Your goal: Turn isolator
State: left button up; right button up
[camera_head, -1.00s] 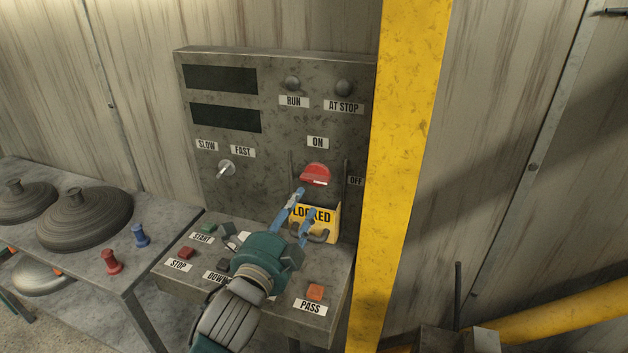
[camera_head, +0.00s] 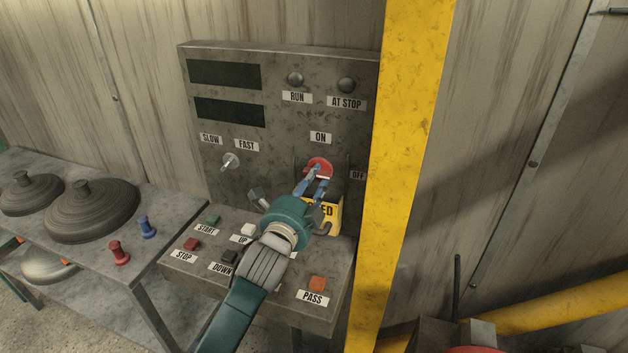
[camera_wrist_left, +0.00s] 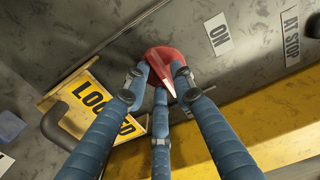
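My left gripper (camera_head: 315,177) reaches up to the knob. In the left wrist view its blue fingertips (camera_wrist_left: 161,75) lie around the ridge, with red surface showing between them, so it looks open; contact is unclear. A yellow LOCKED plate (camera_wrist_left: 92,105) sits beside the knob, partly hidden by the fingers in the head view. My right gripper is not in view.
A yellow post (camera_head: 407,150) stands close to the panel's right side. A dark bent bar (camera_wrist_left: 58,120) sticks out by the LOCKED plate. The button console (camera_head: 190,275) lies below my left arm. A table (camera_head: 180,225) with round lids stands at the left.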

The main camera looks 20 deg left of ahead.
pick_arm(q)
grip_shut()
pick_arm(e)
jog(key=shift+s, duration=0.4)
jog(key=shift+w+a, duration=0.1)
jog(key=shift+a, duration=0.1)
pick_arm(q)
jog(key=n+p, duration=0.1)
jog(key=n, duration=0.3)
jog(key=n+p, duration=0.2)
jog(key=n, duration=0.2)
jog(key=n+p, duration=0.2)
jog(key=n, duration=0.3)
jog(key=shift+d+r, duration=0.15)
jog(key=shift+d, duration=0.1)
jog(key=shift+n+p, duration=0.65)
jog(key=shift+n, duration=1.75)
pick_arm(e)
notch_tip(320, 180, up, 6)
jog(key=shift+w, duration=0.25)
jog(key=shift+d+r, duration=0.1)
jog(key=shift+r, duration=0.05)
